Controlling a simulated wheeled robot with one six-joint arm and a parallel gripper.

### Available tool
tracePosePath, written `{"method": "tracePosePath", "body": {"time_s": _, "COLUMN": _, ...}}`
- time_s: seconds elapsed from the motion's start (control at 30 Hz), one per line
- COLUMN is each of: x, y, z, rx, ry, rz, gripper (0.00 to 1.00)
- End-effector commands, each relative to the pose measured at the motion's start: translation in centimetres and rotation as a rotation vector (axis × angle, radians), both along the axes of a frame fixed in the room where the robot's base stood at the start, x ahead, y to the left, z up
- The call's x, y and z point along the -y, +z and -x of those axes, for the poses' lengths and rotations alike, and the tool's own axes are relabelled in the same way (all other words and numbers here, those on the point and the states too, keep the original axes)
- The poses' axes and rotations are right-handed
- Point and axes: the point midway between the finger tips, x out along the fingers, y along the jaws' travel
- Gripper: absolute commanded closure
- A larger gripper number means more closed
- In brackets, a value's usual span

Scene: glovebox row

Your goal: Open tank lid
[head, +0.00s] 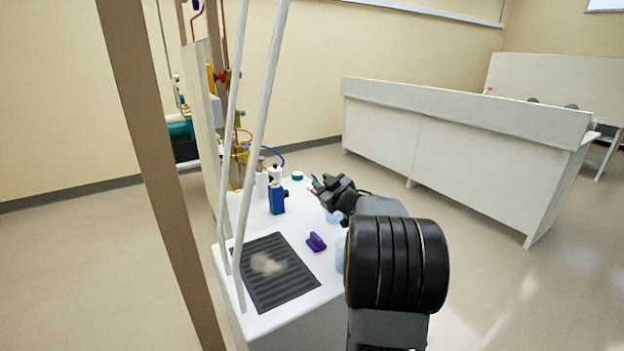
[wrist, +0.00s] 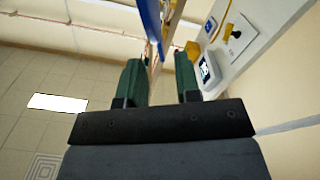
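No tank lid can be clearly made out in either view. A blue container with a dark top (head: 277,198) stands on the white bench, left of my gripper. A teal cylindrical body (head: 180,129) shows partly behind the panel at the far left; I cannot tell whether it is a tank. My gripper (head: 316,185) is above the far right part of the bench. In the wrist view its two green fingers (wrist: 159,82) stand apart with a gap between them, and nothing is visibly held. A blue strip and a beige post show beyond the gap.
The white bench (head: 304,296) carries a dark ribbed mat (head: 290,288) with a pale blurred patch, a purple object (head: 316,242) and small bottles (head: 262,184). Slanted white rods (head: 262,120) and a brown post (head: 155,150) stand at the left. A long white counter (head: 465,145) is behind.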

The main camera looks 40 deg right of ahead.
Motion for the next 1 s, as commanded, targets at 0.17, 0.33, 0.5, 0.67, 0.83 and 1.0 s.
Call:
{"method": "tracePosePath", "body": {"time_s": 0.17, "x": 0.0, "y": 0.0, "z": -2.7, "rx": 0.0, "ry": 0.003, "rz": 0.0, "gripper": 0.69}}
{"method": "tracePosePath", "body": {"time_s": 0.33, "x": 0.0, "y": 0.0, "z": -4.2, "rx": 0.0, "ry": 0.003, "rz": -0.001, "gripper": 0.69}}
{"method": "tracePosePath", "body": {"time_s": 0.5, "x": 0.1, "y": 0.0, "z": -4.8, "rx": 0.0, "ry": 0.002, "rz": -0.001, "gripper": 0.69}}
{"method": "tracePosePath", "body": {"time_s": 0.67, "x": 0.0, "y": 0.0, "z": -4.9, "rx": 0.0, "ry": 0.003, "rz": -0.001, "gripper": 0.69}}
{"method": "tracePosePath", "body": {"time_s": 0.83, "x": 0.0, "y": 0.0, "z": -4.8, "rx": 0.001, "ry": 0.004, "rz": -0.001, "gripper": 0.75}}
{"method": "tracePosePath", "body": {"time_s": 1.0, "x": 0.0, "y": 0.0, "z": -4.8, "rx": 0.001, "ry": 0.004, "rz": -0.001, "gripper": 0.91}}
